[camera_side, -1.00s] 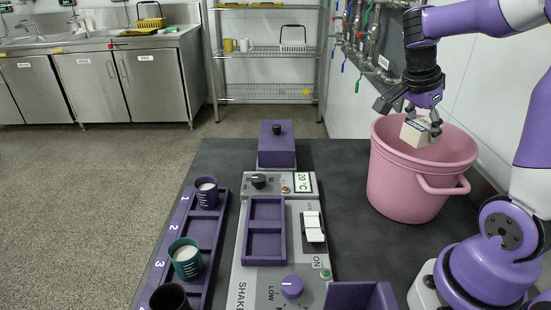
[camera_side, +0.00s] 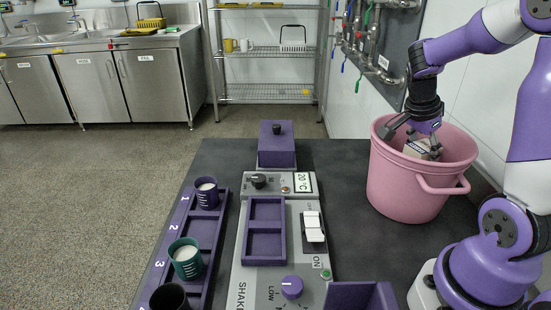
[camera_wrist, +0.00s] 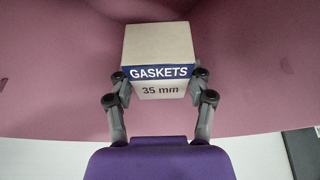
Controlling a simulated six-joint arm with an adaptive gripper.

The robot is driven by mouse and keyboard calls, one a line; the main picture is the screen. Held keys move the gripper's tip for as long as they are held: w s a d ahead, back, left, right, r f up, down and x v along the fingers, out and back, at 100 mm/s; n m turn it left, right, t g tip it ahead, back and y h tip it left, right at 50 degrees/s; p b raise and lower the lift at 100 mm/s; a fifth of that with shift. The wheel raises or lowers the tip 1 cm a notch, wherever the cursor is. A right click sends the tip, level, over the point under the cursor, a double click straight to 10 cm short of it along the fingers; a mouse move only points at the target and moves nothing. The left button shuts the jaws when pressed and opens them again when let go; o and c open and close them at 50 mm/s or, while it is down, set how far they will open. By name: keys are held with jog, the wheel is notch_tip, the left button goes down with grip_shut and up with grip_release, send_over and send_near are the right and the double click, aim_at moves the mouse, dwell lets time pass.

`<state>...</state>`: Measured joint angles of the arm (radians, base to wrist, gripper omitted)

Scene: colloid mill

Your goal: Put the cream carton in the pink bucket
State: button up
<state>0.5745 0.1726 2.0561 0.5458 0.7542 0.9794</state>
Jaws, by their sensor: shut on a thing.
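The cream carton (camera_side: 420,149) is a small box with a dark blue band. In the wrist view the carton (camera_wrist: 158,50) reads "GASKETS 35 mm". My gripper (camera_wrist: 161,84) is shut on it, with one finger on each side. The pink bucket (camera_side: 408,190) stands at the right of the dark worktop. In the side view my gripper (camera_side: 430,142) and the carton are inside the bucket's opening, the carton low against the rim. The bucket's pink inside fills the wrist view behind the carton. The bucket's floor is hidden in the side view.
A grey shaker machine (camera_side: 262,215) with a purple tray (camera_side: 264,232) stands left of the bucket. A purple numbered rack (camera_side: 204,231) at the left holds several cups. A purple box (camera_side: 276,146) with a black knob stands behind. Pipes and valves (camera_side: 385,45) are on the wall behind the bucket.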

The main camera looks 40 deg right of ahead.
jog(key=shift+s+f, duration=0.1)
jog(key=shift+f, duration=0.25)
jog(key=o, duration=1.1)
jog(key=shift+f, duration=0.1)
jog(key=shift+o, duration=0.2)
jog(key=shift+r, duration=0.35)
jog(key=v, duration=1.1)
jog(key=a+f+n+t+y, duration=0.2)
jog(key=a+n+t+y, duration=0.2)
jog(key=a+n, duration=1.6)
jog(key=n+t, duration=0.2)
jog(key=t, duration=0.1)
jog(key=shift+n, duration=0.3)
